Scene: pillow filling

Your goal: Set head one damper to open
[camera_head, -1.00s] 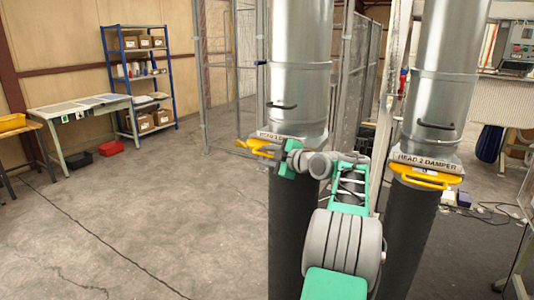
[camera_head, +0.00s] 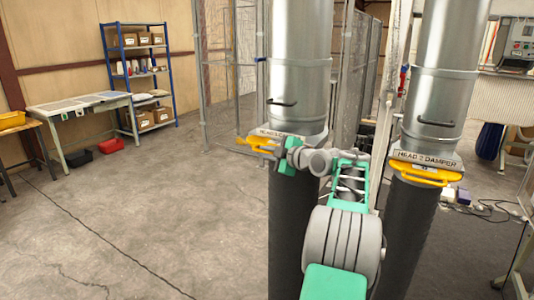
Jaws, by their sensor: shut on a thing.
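The head one damper is a yellow handle (camera_head: 258,145) under a label plate (camera_head: 272,133) on the left silver duct (camera_head: 299,60). Its label is partly hidden by my arm. My gripper (camera_head: 277,150) is at the right part of this handle and is shut on it; the fingertips are small and partly hidden by the wrist. The yellow handle's left end sticks out past the gripper. The head two damper (camera_head: 425,175) is a yellow handle below its own label on the right duct (camera_head: 440,80), apart from my arm.
Black hoses (camera_head: 286,240) hang below both ducts, close to my arm. A wire mesh cage (camera_head: 230,70) stands behind. A table (camera_head: 85,110) and a blue shelf (camera_head: 145,75) stand at the back left.

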